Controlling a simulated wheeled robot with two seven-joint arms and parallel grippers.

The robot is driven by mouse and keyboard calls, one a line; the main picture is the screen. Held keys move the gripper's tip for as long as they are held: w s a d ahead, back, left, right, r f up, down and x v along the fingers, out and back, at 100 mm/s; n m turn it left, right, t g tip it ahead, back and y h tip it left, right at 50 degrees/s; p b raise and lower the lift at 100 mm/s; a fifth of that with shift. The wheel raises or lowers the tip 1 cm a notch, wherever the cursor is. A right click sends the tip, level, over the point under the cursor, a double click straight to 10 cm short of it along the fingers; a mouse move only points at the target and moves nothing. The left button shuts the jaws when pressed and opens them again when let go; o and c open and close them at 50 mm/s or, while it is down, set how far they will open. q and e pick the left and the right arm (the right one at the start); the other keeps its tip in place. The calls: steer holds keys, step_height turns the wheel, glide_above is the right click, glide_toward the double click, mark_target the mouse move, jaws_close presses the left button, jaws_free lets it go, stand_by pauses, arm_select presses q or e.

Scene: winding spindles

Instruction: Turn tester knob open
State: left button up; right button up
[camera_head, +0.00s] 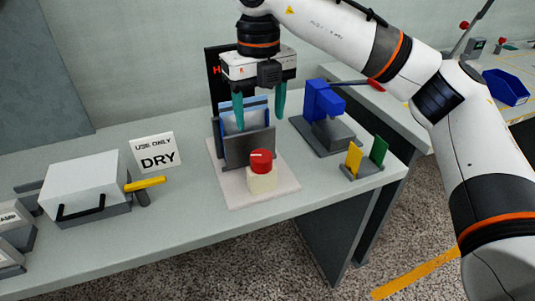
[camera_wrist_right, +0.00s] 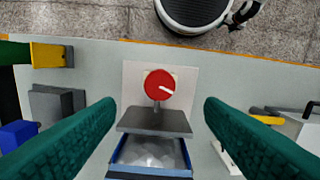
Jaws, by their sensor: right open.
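The tester stands on a pale base plate (camera_head: 222,186) on the table. Its red knob (camera_head: 261,160) sits on a cream block at the front, and a white mark shows on the knob. The knob also shows in the right wrist view (camera_wrist_right: 160,86), with the white mark pointing to the right and slightly down. Behind it is the tester's grey plate and blue-framed holder (camera_head: 247,146) with a pale, clear-looking content. My right gripper (camera_head: 259,122) is open above and around the holder, behind the knob, with its green fingers pointing down and apart. My left gripper is not in view.
A blue press-like device (camera_head: 324,100) stands to the right, with yellow and green upright plates (camera_head: 354,158) in front of it. The table front is clear.

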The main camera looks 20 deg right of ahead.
mark_target(261, 154)
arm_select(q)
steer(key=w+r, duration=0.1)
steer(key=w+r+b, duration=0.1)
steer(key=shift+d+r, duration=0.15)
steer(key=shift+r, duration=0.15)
arm_select(e)
step_height(261, 154, down, 11)
steer(key=shift+r, duration=0.15)
steer(key=c, duration=1)
steer(key=shift+o, duration=0.2)
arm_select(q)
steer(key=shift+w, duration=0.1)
arm_select(e)
steer(key=shift+n, duration=0.4)
